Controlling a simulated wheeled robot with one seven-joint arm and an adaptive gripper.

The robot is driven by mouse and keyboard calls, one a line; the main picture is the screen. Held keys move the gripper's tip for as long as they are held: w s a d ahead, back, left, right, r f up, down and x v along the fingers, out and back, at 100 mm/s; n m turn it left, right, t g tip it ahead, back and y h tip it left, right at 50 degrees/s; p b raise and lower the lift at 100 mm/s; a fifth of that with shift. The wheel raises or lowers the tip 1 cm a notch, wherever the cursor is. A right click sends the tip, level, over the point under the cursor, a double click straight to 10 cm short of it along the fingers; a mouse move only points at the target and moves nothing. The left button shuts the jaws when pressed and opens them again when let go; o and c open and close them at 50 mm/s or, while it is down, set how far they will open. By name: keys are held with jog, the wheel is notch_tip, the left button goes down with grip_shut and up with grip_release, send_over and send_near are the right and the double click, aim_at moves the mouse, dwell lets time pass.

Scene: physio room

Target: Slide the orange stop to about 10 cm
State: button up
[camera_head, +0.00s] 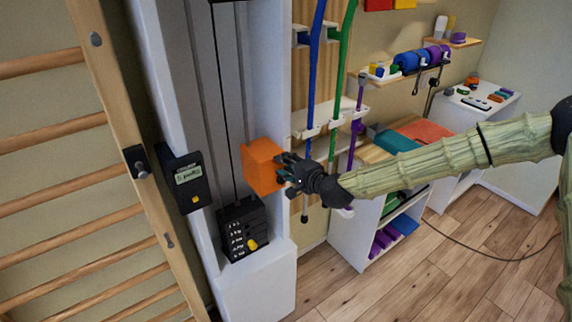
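The orange stop (260,168) is a block on the front of the tall grey and white column (224,90), at a vertical dark slot. It sits above a black weight stack (243,229) with a yellow pin. My gripper (282,172) is at the right side of the stop, with its dark fingers against or very near it. The finger gap is small and partly hidden, so I cannot tell if it grips the stop. A black box with a small lit display (187,177) is on the column's left; its reading is too small to make out.
Wooden wall bars (50,130) stand at the left. Blue (315,70) and green (340,80) poles hang in a rack right behind my gripper. A white shelf unit (350,235) and desk stand farther right. The wooden floor (400,285) at lower right is mostly clear, with a cable.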

jog(key=v, duration=1.1)
jog(key=shift+s+d, duration=0.1)
jog(key=s+f+n+g+h, duration=0.1)
jog(key=s+f+n+g, duration=0.15)
jog(key=s+f, duration=0.9)
jog(key=s+f+n+g+h, duration=0.2)
jog(key=s+f+g, duration=0.2)
jog(key=s+f, duration=0.75)
jog(key=s+d+f+n+g+h+b, duration=0.1)
jog(key=s+d+f+n+g+h, duration=0.4)
jog(key=s+d+f, duration=1.1)
jog(key=s+d+h, duration=0.1)
jog(key=s, duration=0.2)
jog(key=shift+s+n+g, duration=0.35)
